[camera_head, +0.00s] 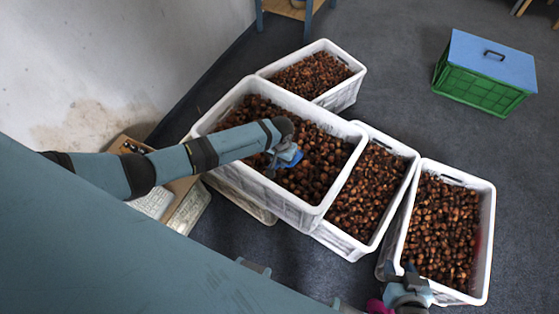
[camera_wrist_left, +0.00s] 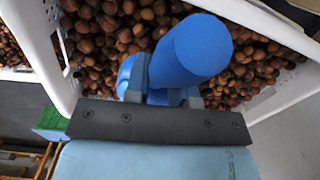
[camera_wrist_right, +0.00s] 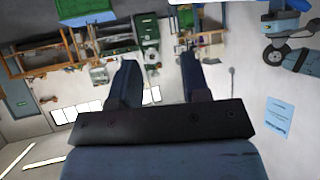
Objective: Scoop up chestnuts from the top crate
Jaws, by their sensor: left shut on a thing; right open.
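The top crate (camera_head: 318,214) is white, stands higher than its neighbours and is full of brown chestnuts (camera_head: 325,150). My left gripper (camera_head: 284,160) is over the middle of this crate, shut on a blue scoop (camera_head: 292,160). In the left wrist view the scoop's round blue handle (camera_wrist_left: 200,48) stands between the fingers (camera_wrist_left: 170,97), with chestnuts (camera_wrist_left: 110,30) behind. The scoop's bowl is mostly hidden, so I cannot tell whether it holds chestnuts. My right gripper (camera_head: 410,290) is by the front of the right crate; its fingers (camera_wrist_right: 158,78) are open and empty.
More white crates of chestnuts stand behind (camera_head: 340,98), to the right (camera_head: 400,150) and at far right (camera_head: 488,215). A green crate with a blue lid (camera_head: 490,55) sits at the back right. A small pink thing (camera_head: 377,306) is beside my right gripper.

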